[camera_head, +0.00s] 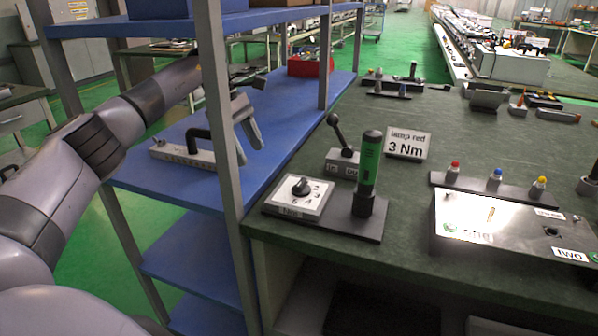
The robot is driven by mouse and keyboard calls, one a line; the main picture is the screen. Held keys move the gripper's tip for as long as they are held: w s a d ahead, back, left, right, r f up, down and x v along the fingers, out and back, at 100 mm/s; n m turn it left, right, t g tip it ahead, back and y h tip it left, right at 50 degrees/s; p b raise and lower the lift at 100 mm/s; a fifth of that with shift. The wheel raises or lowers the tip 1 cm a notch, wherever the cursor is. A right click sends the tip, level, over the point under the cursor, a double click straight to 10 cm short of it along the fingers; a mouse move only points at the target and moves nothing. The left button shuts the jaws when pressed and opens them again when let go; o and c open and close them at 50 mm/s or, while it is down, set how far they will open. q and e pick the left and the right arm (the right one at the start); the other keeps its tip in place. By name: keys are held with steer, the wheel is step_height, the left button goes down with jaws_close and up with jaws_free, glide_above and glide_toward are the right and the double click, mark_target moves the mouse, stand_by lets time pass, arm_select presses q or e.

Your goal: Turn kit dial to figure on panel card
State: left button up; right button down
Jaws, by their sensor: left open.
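The kit dial (300,187) is a small black knob on a white plate with numbers around it. It sits on the left part of a dark base near the left edge of the green table. Which number the knob points to is too small to tell. A card (408,145) stands behind it to the right and reads "lamp red 3 Nm". A green-handled screwdriver (370,160) stands upright on the same base, right of the dial. My left gripper (250,143) is open and empty above the blue shelf, left of and behind the dial, apart from it. My right gripper is out of view.
A grey shelf post (221,110) stands between my left arm and the table. A lever (337,128) rises behind the dial. A grey bar with a black handle (185,152) lies on the blue shelf (285,110). A lit metal box (470,252) is at the right.

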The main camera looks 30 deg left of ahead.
arm_select(q)
glide_above(300, 181)
steer(key=a, duration=0.3)
steer(key=shift+s+d, duration=0.15)
steer(key=shift+s, duration=0.3)
steer(key=x, duration=0.4)
steer(key=shift+w+d+f, duration=0.15)
steer(key=shift+d+f, duration=0.15)
steer(key=shift+f, duration=0.2)
steer(key=c, duration=1.1)
